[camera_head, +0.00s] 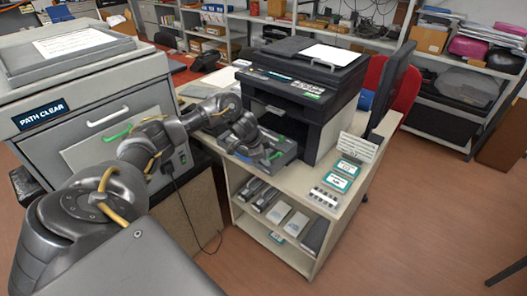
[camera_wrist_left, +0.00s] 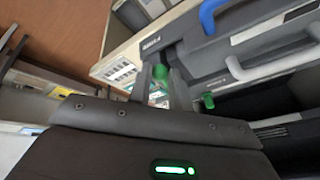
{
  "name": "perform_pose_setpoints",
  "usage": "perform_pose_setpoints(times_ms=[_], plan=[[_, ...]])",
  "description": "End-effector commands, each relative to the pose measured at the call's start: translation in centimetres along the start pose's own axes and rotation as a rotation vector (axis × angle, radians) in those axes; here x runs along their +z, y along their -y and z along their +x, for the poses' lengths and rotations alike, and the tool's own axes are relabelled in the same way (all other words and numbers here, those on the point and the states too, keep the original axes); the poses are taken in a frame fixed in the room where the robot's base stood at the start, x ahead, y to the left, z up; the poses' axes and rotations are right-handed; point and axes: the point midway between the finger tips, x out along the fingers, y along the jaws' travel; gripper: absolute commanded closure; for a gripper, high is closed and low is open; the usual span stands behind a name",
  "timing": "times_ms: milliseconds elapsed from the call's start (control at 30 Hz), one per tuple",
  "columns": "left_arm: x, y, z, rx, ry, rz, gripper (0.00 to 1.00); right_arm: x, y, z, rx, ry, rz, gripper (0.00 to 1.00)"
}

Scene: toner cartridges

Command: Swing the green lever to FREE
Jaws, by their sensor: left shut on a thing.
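My left gripper (camera_head: 268,156) reaches the grey unit (camera_head: 286,150) that sticks out of the front of the printer (camera_head: 322,115). In the left wrist view, the two fingers of my left gripper (camera_wrist_left: 160,88) stand on either side of the green lever (camera_wrist_left: 161,72), shut on its green end. The lever's end also shows as a small green spot in the head view (camera_head: 275,155). A second green knob (camera_wrist_left: 208,100) stands to the right, apart from the fingers. The lever's lower part and any FREE mark are hidden or too small to read. My right gripper is not in view.
A blue handle (camera_wrist_left: 209,14) and a grey handle (camera_wrist_left: 236,68) are close to the fingers. The printer stands on a cabinet with shelved cartridges (camera_head: 278,212). Cards (camera_head: 340,182) lie at its right front. A grey machine labelled PATH CLEAR (camera_head: 90,95) stands left.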

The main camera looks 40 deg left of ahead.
Motion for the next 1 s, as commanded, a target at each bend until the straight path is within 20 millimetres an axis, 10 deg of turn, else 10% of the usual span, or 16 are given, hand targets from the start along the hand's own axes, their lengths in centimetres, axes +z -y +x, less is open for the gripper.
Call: perform_pose_setpoints(times_ms=[167, 567, 600, 733, 1000], plan=[[-0.8, -0.8, -0.3, -0.030, 0.017, -0.087, 1.00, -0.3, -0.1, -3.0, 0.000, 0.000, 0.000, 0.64], [-0.7, -1.0, 0.1, -0.044, 0.020, -0.116, 1.00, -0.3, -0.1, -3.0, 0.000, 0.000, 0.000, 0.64], [-0.7, -1.0, 0.1, -0.043, 0.020, -0.116, 0.77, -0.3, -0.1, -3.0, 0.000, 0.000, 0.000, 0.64], [-0.7, -0.9, 0.1, -0.045, 0.021, -0.116, 0.60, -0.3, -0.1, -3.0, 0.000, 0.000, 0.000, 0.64], [-0.5, -0.8, 0.0, -0.047, 0.023, -0.119, 0.58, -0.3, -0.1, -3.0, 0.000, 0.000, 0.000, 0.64]])
